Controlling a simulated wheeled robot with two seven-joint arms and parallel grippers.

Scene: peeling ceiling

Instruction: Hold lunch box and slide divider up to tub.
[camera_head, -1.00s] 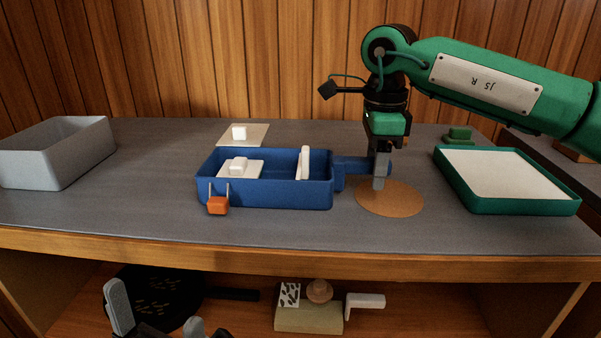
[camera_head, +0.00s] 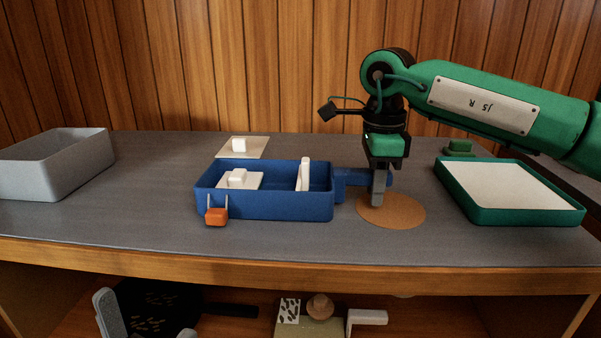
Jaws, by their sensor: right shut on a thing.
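The blue lunch box (camera_head: 270,205) stands on the grey tabletop, open at the top. A white upright divider (camera_head: 303,174) crosses its right part. A white square piece with a knob, likely the tub (camera_head: 238,180), sits in its left part, with a gap between it and the divider. My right gripper (camera_head: 379,196) points down and is shut on the blue handle (camera_head: 352,180) at the box's right end. My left gripper (camera_head: 148,325) shows only as two grey fingertips, spread apart and empty, low at the bottom left before the table front.
An orange clip (camera_head: 216,217) hangs on the box's front left. A white plate with a knob (camera_head: 242,147) lies behind the box. A grey bin (camera_head: 55,165) stands left, a green tray (camera_head: 515,190) right. A shelf below holds a dark pan (camera_head: 155,305). Tabletop between bin and box is clear.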

